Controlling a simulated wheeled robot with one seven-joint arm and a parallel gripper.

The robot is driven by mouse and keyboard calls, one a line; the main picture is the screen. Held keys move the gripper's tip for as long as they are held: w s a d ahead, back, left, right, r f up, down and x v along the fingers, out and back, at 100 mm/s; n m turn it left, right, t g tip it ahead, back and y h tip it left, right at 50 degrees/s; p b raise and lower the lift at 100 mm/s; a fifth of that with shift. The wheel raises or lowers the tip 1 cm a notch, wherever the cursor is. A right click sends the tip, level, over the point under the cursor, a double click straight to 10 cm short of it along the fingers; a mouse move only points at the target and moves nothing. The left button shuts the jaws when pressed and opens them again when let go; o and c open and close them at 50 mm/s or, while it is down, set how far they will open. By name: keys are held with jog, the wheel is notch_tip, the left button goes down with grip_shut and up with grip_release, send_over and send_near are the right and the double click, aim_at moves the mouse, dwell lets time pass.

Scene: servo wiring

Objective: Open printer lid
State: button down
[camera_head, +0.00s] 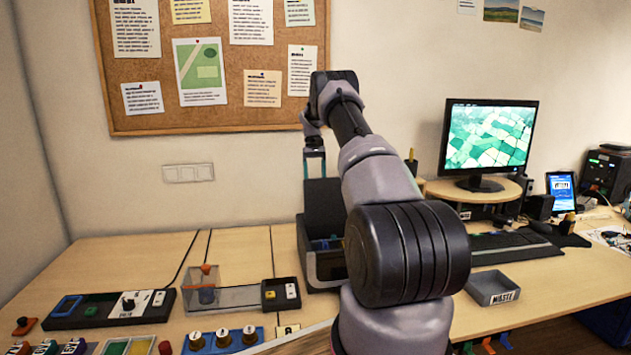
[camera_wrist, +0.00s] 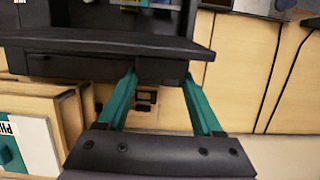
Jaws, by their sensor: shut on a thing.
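The dark printer (camera_head: 325,268) stands on the table behind my arm. Its lid (camera_head: 323,205) is raised and stands roughly upright at the back, with the inside showing blue and green parts. My gripper (camera_head: 314,172) is at the top of the lid, pointing down. In the wrist view, the teal fingers of my gripper (camera_wrist: 160,80) are apart, with their tips at the dark edge of the lid (camera_wrist: 100,42), and they are shut on it. The exact contact is hidden under the edge. My arm covers the printer's right side.
A clear bin (camera_head: 240,296) and a control box (camera_head: 110,308) stand left of the printer. A grey waste tray (camera_head: 492,288), a keyboard and a monitor (camera_head: 488,138) are at right. A corkboard (camera_head: 215,120) hangs on the wall behind. Bare table shows at the left back.

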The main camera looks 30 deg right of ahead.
jog(key=shift+f, duration=0.2)
jog(key=shift+c, duration=0.2)
grip_release()
jog(key=shift+r, duration=0.1)
jog(key=v, duration=1)
jog(key=shift+w+r, duration=0.2)
jog(key=shift+r, duration=0.1)
